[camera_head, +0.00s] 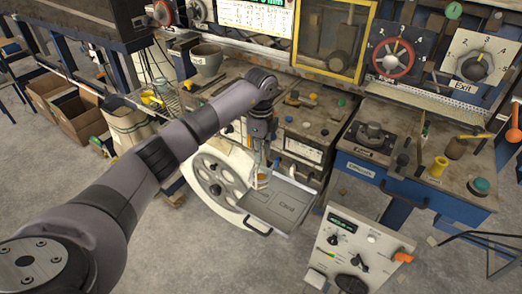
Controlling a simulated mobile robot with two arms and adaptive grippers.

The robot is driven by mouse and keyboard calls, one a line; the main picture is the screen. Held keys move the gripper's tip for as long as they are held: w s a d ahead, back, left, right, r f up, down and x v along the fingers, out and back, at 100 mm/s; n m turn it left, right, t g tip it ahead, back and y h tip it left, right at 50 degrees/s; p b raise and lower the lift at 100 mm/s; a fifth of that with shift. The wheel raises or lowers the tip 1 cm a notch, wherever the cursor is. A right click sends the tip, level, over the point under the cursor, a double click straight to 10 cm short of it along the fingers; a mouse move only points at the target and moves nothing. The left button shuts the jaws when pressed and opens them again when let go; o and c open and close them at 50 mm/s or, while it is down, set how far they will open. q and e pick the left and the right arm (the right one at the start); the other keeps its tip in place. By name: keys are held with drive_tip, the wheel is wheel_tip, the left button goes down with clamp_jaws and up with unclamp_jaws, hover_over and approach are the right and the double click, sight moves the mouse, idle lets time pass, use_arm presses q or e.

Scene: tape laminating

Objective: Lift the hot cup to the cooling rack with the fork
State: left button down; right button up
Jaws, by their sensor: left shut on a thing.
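My left arm reaches in from the left, and its gripper (261,142) points down in the middle of the view. It is shut on a thin grey tool, which looks like the fork (257,164). A small pale cup with an orange tint (263,180) is at the tool's lower end. I cannot tell whether it hangs on the fork or rests on something. Just below and right is a grey tray (290,221) with a label that seems to read "Cool". A wire rack (160,97) is at the left, partly behind my arm. My right gripper is not in view.
A white wheel-shaped machine part (216,180) stands left of the tray. A control box with knobs (352,255) is at the front right. A blue workbench (370,183) is at the right. A grey bowl (206,60) sits behind my arm.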

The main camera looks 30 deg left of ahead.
use_arm(q)
drive_tip(key=s+r+p, duration=0.6)
drive_tip(key=p, duration=0.1)
drive_tip(key=shift+a, duration=0.25)
idle(0.6)
drive_tip(key=shift+w, duration=0.1)
drive_tip(key=shift+r+m, duration=0.25)
drive_tip(key=shift+m, duration=0.75)
drive_tip(key=shift+r+m, duration=0.25)
drive_tip(key=shift+m, duration=0.75)
